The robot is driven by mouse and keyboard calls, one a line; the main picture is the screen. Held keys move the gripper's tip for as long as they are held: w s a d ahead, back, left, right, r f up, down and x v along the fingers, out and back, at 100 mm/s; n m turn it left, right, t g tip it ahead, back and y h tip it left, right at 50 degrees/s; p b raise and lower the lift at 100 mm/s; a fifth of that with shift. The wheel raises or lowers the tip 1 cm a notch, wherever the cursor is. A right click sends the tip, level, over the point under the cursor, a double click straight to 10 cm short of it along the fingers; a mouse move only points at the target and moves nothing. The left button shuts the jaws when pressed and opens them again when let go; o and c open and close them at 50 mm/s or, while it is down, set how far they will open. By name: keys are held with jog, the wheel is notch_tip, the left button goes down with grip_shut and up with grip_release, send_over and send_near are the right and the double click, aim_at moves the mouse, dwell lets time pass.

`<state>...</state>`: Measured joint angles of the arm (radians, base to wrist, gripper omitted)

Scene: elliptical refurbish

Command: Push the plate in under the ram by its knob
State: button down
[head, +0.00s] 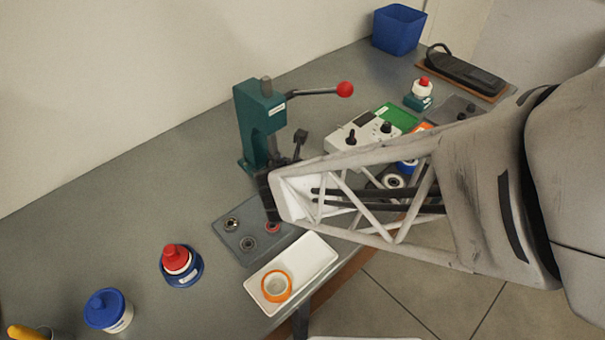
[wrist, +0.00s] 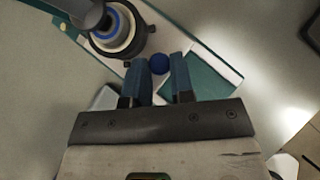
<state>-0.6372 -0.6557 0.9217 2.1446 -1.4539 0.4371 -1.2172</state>
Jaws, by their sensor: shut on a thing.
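The press (head: 248,120) stands on the bench, teal with a red-ended lever. In the wrist view, its grey ram (wrist: 84,13) shows at the upper left. The pale plate (wrist: 165,32) carries a dark round holder (wrist: 135,49) with a white and blue ringed part (wrist: 120,38) in it. The ram overlaps this part's upper left edge in the picture; I cannot tell their height gap. My gripper (wrist: 165,70) has its two blue fingers around the blue ball knob (wrist: 159,64) at the plate's near end. In the head view, my gripper (head: 266,190) is beside the press base and the knob is hidden.
A grey tray (head: 232,240) with small rings and a white tray (head: 315,262) with an orange ring (head: 276,286) lie in front. A control box (head: 352,137) stands right of the press. Red-capped (head: 176,260) and blue-capped (head: 108,310) containers stand at the left. The bench behind them is clear.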

jog(key=shift+w+a, duration=0.7)
jog(key=c, duration=1)
grip_release()
jog(key=shift+s+r, duration=0.1)
jog(key=shift+s, duration=0.05)
jog(key=v, duration=0.7)
jog(key=shift+s+r, duration=0.2)
jog(key=shift+r, duration=0.05)
